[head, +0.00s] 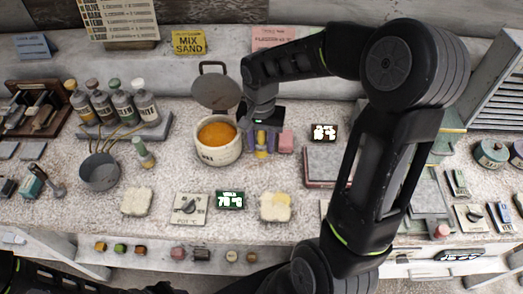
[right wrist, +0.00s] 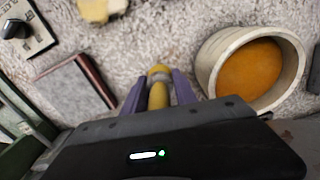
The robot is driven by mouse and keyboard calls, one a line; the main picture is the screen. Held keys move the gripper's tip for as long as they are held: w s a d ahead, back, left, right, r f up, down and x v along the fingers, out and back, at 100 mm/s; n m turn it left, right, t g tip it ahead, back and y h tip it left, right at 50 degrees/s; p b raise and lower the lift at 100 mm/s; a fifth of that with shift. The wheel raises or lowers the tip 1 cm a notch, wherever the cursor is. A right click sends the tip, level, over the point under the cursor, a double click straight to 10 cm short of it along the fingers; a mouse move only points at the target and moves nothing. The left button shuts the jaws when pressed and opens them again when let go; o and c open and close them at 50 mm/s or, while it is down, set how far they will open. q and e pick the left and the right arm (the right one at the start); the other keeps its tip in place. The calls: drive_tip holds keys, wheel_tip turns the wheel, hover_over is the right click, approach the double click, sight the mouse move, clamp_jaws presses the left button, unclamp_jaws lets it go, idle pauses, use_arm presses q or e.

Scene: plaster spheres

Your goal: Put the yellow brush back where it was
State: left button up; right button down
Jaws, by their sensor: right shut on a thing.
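The yellow brush (head: 261,143) is between the purple fingers of my right gripper (head: 262,146), just right of the white pot. In the right wrist view the brush's yellow and grey end (right wrist: 158,72) shows between the two fingers (right wrist: 159,92), which are shut on it. The rest of the brush is hidden by the gripper body. I cannot tell whether the brush touches the table. My left gripper is not in view; only dark arm parts show at the lower left.
The white pot (head: 218,155) of orange stuff stands close left of my right gripper, its lid (head: 216,92) raised behind. A pink block (head: 285,143) is close right. Further left are a grey bowl (head: 99,172), a green-topped bottle (head: 143,153) and several bottles (head: 122,108).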

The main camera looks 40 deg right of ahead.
sight(261, 153)
drive_tip(key=shift+f, duration=1.85)
drive_tip(key=shift+f, duration=0.1)
drive_tip(key=c, duration=1)
unclamp_jaws()
drive_tip(key=shift+o, duration=0.2)
wheel_tip(261, 153, up, 12)
drive_tip(key=shift+r, duration=0.15)
